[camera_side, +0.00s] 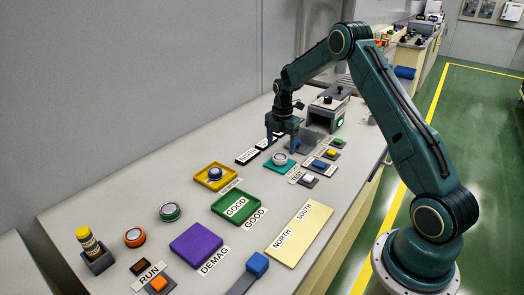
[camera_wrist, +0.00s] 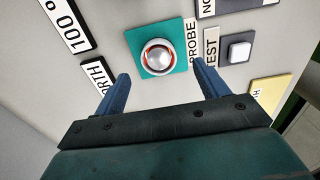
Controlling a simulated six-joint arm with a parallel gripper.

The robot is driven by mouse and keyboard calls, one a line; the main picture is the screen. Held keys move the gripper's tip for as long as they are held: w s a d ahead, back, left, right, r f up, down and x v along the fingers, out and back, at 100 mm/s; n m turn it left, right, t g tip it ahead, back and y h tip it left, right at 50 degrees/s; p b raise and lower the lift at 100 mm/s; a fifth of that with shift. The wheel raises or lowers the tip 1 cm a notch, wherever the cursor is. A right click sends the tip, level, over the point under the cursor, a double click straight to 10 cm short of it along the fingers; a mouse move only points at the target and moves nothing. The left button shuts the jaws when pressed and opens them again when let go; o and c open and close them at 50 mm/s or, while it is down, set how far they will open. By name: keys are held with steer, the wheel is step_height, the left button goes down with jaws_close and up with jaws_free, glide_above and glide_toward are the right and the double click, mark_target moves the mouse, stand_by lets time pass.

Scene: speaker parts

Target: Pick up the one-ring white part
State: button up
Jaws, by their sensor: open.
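A round part with a silver dome and a pale rim (camera_side: 280,159) sits on the teal PROBE pad. In the wrist view this part (camera_wrist: 158,56) shows a thin reddish ring around its dome; I cannot clearly count its rings. My gripper (camera_side: 281,142) is open and empty, above and just behind the teal pad in the side view. In the wrist view, its blue fingers (camera_wrist: 162,72) point toward the part, one on either side, apart from it.
Other round parts are an orange one (camera_side: 134,237), a green one (camera_side: 170,211), and a blue one (camera_side: 215,174) in the yellow tray (camera_side: 232,184). A grey machine (camera_side: 327,110) stands behind the pad. Small buttons (camera_side: 319,164) lie to its right. The green GOOD tray (camera_side: 220,208) is empty.

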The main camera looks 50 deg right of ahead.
mark_target(280, 156)
steer(key=shift+f, duration=0.15)
steer(key=shift+w+f, duration=0.1)
steer(key=shift+f, duration=2.35)
steer(key=c, duration=1.4)
steer(key=shift+r, duration=0.1)
step_height(280, 156, up, 20)
